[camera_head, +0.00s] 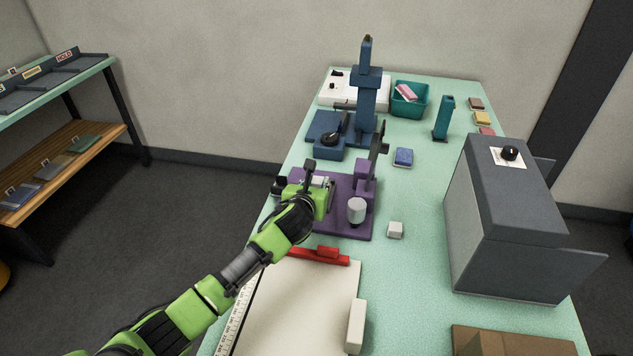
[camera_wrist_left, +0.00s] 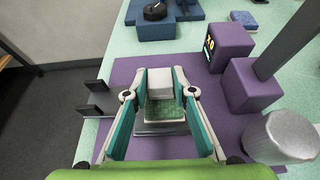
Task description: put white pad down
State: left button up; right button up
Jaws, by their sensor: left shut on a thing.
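My left gripper (camera_head: 318,192) is over the purple fixture (camera_head: 346,218) on the green table. In the left wrist view its teal fingers (camera_wrist_left: 160,115) stand on either side of a pale white block, which I take for the white pad (camera_wrist_left: 160,80). A green textured patch (camera_wrist_left: 165,112) lies just in front of the block, between the fingers. The gripper is shut on the pad. A grey plate edge shows under it. I cannot tell whether the pad touches the fixture. My right gripper is not in view.
A metal cylinder (camera_head: 356,210) and a purple post (camera_head: 364,174) stand on the fixture, right of the gripper. A blue press (camera_head: 366,105) stands behind; a grey box (camera_head: 505,220) stands at right.

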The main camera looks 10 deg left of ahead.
pick_arm(q)
jog(key=o, duration=0.9)
jog(key=shift+f, duration=0.1)
jog(key=shift+s+r, duration=0.15)
jog(key=shift+r, duration=0.05)
jog(key=v, duration=1.1)
jog(key=shift+s+r, duration=0.2)
jog(key=shift+s, duration=0.15)
